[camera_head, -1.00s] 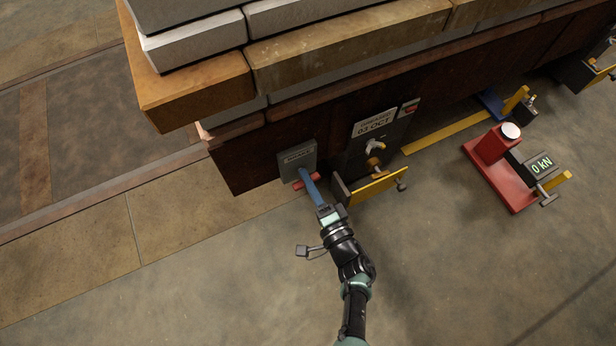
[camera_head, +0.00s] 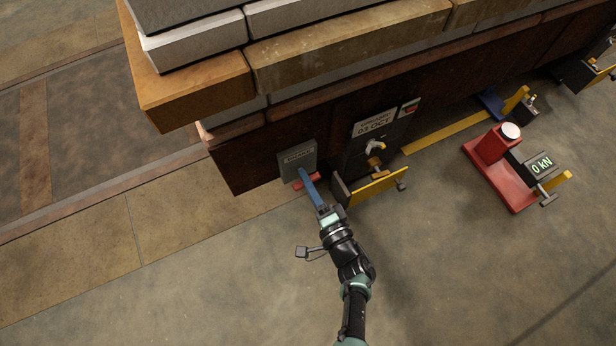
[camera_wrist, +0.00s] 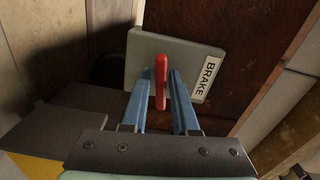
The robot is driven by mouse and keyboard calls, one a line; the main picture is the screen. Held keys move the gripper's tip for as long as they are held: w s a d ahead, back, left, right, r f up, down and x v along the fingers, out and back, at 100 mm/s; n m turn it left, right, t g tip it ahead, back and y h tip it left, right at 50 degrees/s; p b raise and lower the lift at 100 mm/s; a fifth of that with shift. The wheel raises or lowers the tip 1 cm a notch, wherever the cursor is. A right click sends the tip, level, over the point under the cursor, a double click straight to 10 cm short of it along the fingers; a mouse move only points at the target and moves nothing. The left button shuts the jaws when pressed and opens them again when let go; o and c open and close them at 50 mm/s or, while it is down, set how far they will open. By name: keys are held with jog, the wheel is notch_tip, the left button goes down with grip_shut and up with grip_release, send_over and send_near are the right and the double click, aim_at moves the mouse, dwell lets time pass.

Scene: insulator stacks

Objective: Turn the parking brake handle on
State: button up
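The red brake handle (camera_wrist: 161,82) stands out from a grey plate (camera_wrist: 178,55) labelled BRAKE in the wrist view. My gripper (camera_wrist: 161,80) has its two blue fingers on either side of the handle, with a narrow gap showing at each side. The fingers look open around it, not closed on it. In the head view, the handle (camera_head: 313,180) shows as a red bar under the blue fingers of my gripper (camera_head: 303,173). The grey brake plate (camera_head: 297,159) is on the dark side of the car. The fingers hide part of the handle.
To the right are a plate dated 03 OCT (camera_head: 376,122), a brass tap (camera_head: 375,163) and a yellow-edged bracket (camera_head: 373,189), close to my gripper. A red stand (camera_head: 492,145) with a 0 kN display is further right. The floor at lower left is clear.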

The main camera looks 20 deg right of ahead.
jog(key=shift+o, duration=1.2)
jog(key=shift+s+d, duration=0.1)
jog(key=s+p, duration=0.3)
jog(key=s, duration=0.9)
jog(key=shift+s+d, duration=0.2)
jog(key=shift+s, duration=0.15)
